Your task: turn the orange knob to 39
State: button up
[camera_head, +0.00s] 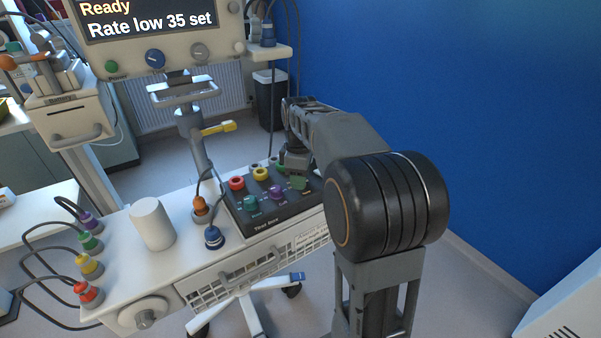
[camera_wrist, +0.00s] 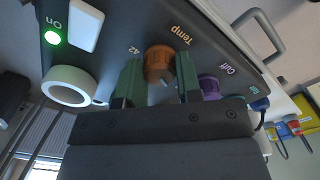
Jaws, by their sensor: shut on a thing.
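The orange knob (camera_wrist: 158,58) shows in the wrist view on a dark panel beside the word "Temp", with "42" printed to its left. My gripper (camera_wrist: 160,78) has its two green fingers on either side of the knob and is shut on it. In the head view my gripper (camera_head: 296,160) is at the far right part of the test box (camera_head: 282,217), and the orange knob cannot be seen there. The monitor screen (camera_head: 147,20) reads "Ready" and "Rate low 35 set".
A purple knob or plug (camera_wrist: 209,87) marked "Cuff" sits close to the right finger. A white ring (camera_wrist: 70,86) and a lit green lamp (camera_wrist: 53,38) are at the left. A white cylinder (camera_head: 152,224) and a yellow-handled lever (camera_head: 218,128) stand near the box.

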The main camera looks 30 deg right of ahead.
jog(key=m+p, duration=0.2)
jog(key=m, duration=0.2)
jog(key=shift+r+m, duration=0.15)
jog(key=shift+m, duration=0.25)
jog(key=m+p, duration=0.2)
jog(key=m, duration=0.3)
jog(key=m+p, duration=0.2)
jog(key=m, duration=0.3)
jog(key=shift+m, duration=0.4)
jog(key=shift+m+p, duration=0.75)
jog(key=shift+m, duration=1.75)
jog(key=o, duration=0.9)
jog(key=shift+o, duration=0.2)
notch_tip(320, 180, up, 14)
jog(key=p, duration=0.1)
jog(key=shift+f, duration=0.2)
